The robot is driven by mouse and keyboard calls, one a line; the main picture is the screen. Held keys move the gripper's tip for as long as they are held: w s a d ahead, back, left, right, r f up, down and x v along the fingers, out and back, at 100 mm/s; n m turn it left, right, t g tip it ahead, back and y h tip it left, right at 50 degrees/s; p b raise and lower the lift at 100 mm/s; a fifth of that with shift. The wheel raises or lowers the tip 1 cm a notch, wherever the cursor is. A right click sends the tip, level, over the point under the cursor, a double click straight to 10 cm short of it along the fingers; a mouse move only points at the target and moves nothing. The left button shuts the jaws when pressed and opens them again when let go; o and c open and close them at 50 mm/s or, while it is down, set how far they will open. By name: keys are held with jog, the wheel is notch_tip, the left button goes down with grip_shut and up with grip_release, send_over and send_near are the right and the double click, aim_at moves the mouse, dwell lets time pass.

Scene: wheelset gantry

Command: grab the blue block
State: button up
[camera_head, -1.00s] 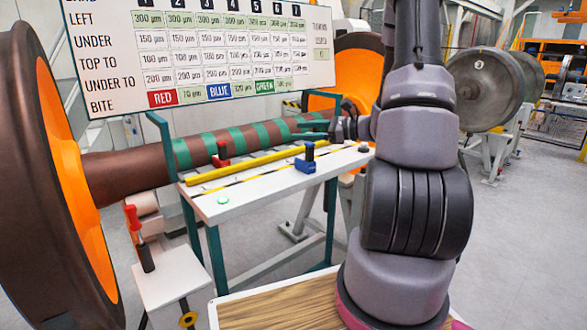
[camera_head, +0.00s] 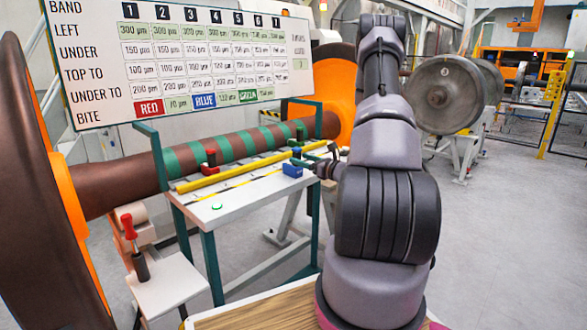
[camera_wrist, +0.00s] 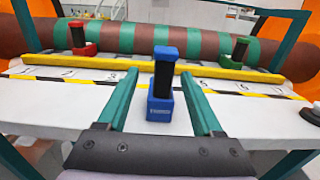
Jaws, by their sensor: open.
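The blue block (camera_head: 292,170) stands upright on the white table (camera_head: 225,201), in front of the yellow rail. In the wrist view the blue block (camera_wrist: 160,112) has a wide base, a dark middle and a blue top. My gripper (camera_wrist: 160,73) is open and empty. Its two teal fingers show to the left and right of the block, with a gap on each side. In the head view my gripper (camera_head: 308,161) is low over the table's right end, close to the block, and my arm partly hides this area.
A yellow rail (camera_wrist: 90,62) runs along the table behind the blue block. A red block (camera_wrist: 78,40) and a green block (camera_wrist: 235,54) stand behind it, near the striped axle (camera_head: 235,147).

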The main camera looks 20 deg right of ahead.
jog(key=x, duration=0.4)
jog(key=shift+w+d, duration=0.15)
jog(key=shift+w, duration=0.2)
jog(key=shift+c, duration=0.3)
grip_shut()
jog(key=shift+r, duration=0.2)
